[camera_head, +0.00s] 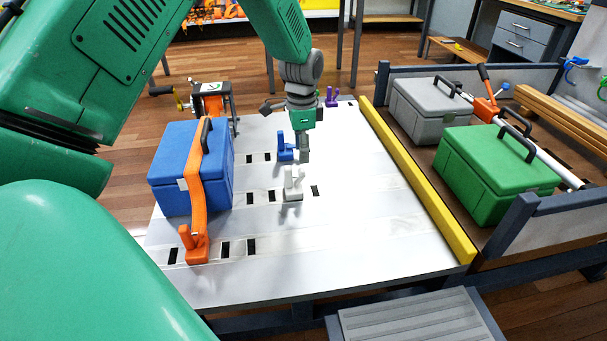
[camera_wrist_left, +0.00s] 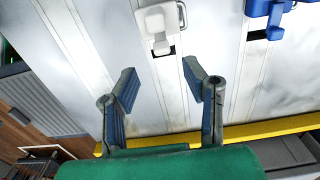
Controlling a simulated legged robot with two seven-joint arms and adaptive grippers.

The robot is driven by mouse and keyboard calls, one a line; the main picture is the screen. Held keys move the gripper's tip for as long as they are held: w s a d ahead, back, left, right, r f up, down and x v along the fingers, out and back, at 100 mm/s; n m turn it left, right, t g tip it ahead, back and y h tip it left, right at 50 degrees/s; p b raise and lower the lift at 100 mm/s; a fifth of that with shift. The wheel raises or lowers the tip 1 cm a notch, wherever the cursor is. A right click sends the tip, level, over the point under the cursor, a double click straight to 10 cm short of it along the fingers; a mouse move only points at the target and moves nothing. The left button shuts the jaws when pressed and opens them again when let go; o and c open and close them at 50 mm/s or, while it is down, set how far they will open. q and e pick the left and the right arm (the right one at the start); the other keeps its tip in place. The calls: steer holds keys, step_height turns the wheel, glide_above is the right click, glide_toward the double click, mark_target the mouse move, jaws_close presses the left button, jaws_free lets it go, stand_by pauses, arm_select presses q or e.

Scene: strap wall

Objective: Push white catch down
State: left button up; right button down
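The white catch (camera_head: 292,184) stands on the pale slotted panel (camera_head: 330,260), in front of the blue catch (camera_head: 285,147). My left gripper (camera_head: 304,156) points down just above and behind the white catch in the head view. In the left wrist view its two fingers (camera_wrist_left: 163,84) are spread apart with nothing between them. There the white catch (camera_wrist_left: 157,22) is at the top, beyond the fingertips and apart from them, beside a dark slot. The blue catch (camera_wrist_left: 268,10) is at the top right. My right gripper is not in view.
A blue box (camera_head: 178,170) under an orange strap (camera_head: 195,190) stands left, with an orange catch (camera_head: 194,246) at the strap's front end. A purple catch (camera_head: 332,97) is farther back. A yellow rail (camera_head: 415,180) edges the panel's right side, beyond which are green (camera_head: 490,180) and grey boxes (camera_head: 425,110).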

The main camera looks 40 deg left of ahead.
mark_target(300, 170)
arm_select(q)
steer(key=f, duration=0.2)
steer(key=a+f+b, duration=0.1)
steer(key=f, duration=0.2)
steer(key=shift+a+f, duration=0.25)
steer(key=shift+f, duration=0.15)
steer(key=shift+d+f+b, duration=0.2)
steer(key=shift+f+b, duration=0.05)
steer(key=shift+b, duration=0.1)
steer(key=shift+d, duration=0.8)
steer(key=shift+a, duration=0.2)
steer(key=shift+c, duration=0.4)
steer(key=shift+a+f, duration=0.15)
steer(key=shift+a, duration=0.15)
steer(key=c, duration=0.7)
steer(key=shift+a+f, duration=0.1)
steer(key=shift+a, duration=0.15)
jaws_close()
steer(key=shift+d, duration=0.15)
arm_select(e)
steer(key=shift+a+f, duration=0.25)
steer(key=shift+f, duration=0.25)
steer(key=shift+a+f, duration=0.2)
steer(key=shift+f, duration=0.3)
